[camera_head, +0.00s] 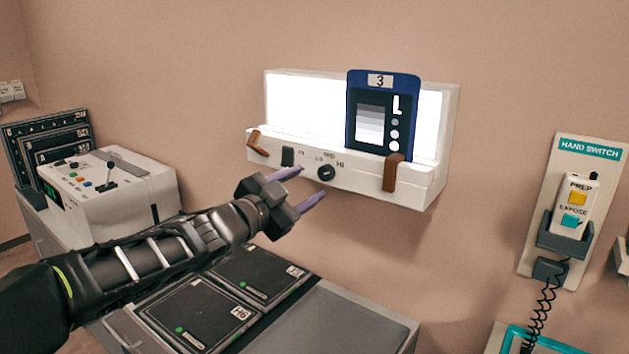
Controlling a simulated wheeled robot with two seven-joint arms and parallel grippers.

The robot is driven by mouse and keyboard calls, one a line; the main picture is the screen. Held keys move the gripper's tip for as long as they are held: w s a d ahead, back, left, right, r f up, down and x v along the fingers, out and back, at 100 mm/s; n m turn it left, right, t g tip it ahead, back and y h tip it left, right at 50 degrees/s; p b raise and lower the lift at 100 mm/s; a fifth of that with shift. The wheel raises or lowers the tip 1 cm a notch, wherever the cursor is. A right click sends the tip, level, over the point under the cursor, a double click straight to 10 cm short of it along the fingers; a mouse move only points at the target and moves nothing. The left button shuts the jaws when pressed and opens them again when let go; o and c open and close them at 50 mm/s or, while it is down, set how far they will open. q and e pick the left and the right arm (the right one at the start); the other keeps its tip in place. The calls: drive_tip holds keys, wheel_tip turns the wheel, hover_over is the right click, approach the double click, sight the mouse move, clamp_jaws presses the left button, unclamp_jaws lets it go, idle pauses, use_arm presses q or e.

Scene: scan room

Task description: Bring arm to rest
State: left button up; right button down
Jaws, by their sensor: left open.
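My left arm reaches in from the lower left. My left gripper (306,187) is open and empty, with two purple fingertips apart. In the picture it lies just in front of the lower edge of a white wall light box (290,100), near its black switch and knob. I cannot tell whether a fingertip touches the box. A blue card marked 3 (380,84) stands on the right part of the light box, against its lit panel. My right gripper does not show.
More dark panels (55,140) stand behind the console. A hand switch (574,205) with a coiled cord hangs on the right wall. The wall between is bare.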

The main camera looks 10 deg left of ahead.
use_arm(q)
drive_tip(key=v, duration=0.2)
drive_tip(key=shift+s, duration=0.25)
